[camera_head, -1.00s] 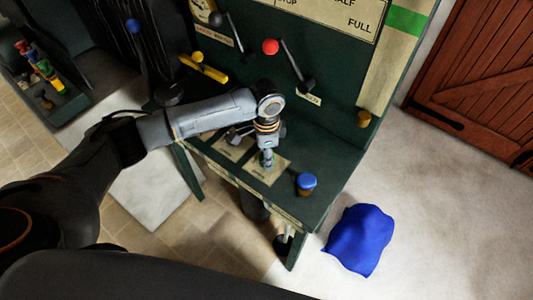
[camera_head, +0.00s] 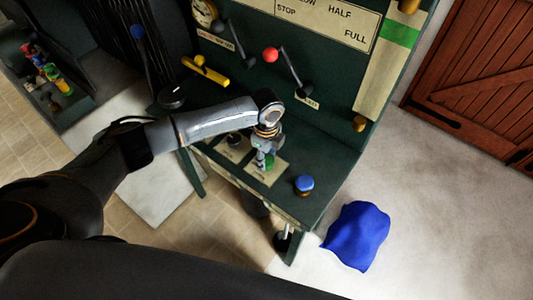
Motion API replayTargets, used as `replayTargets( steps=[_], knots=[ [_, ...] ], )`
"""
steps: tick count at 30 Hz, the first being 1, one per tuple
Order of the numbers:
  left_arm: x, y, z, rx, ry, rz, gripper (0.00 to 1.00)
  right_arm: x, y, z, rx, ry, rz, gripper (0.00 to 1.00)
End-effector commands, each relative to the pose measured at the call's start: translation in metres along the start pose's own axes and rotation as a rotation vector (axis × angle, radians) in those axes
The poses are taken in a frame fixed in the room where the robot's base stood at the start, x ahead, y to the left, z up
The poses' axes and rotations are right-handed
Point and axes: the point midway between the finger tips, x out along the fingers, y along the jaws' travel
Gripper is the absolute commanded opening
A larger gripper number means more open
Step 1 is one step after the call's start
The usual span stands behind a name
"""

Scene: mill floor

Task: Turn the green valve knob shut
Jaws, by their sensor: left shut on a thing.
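The green valve knob (camera_head: 269,161) stands on a cream label plate (camera_head: 280,172) on the dark green console ledge. Only part of the knob shows under my left gripper (camera_head: 265,160). The gripper points down over the knob, its fingers shut on it. My left arm comes in from the left and crosses the console's front. My right gripper is not in view.
A blue-topped knob (camera_head: 304,185) stands to the right on the ledge. A red-ball lever (camera_head: 271,55), a yellow handle (camera_head: 205,71) and a dial gauge (camera_head: 204,12) are on the upright panel. A blue cloth (camera_head: 357,236) lies on the floor at right.

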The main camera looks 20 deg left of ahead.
Motion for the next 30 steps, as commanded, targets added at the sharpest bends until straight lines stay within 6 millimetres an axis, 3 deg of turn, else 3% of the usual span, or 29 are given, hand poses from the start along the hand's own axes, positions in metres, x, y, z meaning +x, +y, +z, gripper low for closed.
replayTargets(
  steps=[18, 30],
  knots=[
    [-0.0006, -0.0005, -0.0007, 0.573, 0.001, -0.002, 0.12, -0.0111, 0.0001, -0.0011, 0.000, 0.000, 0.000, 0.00],
    [-0.0001, -0.0005, -0.0007, 0.819, 0.001, -0.002, 0.12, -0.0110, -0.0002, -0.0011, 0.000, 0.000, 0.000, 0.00]
  ],
)
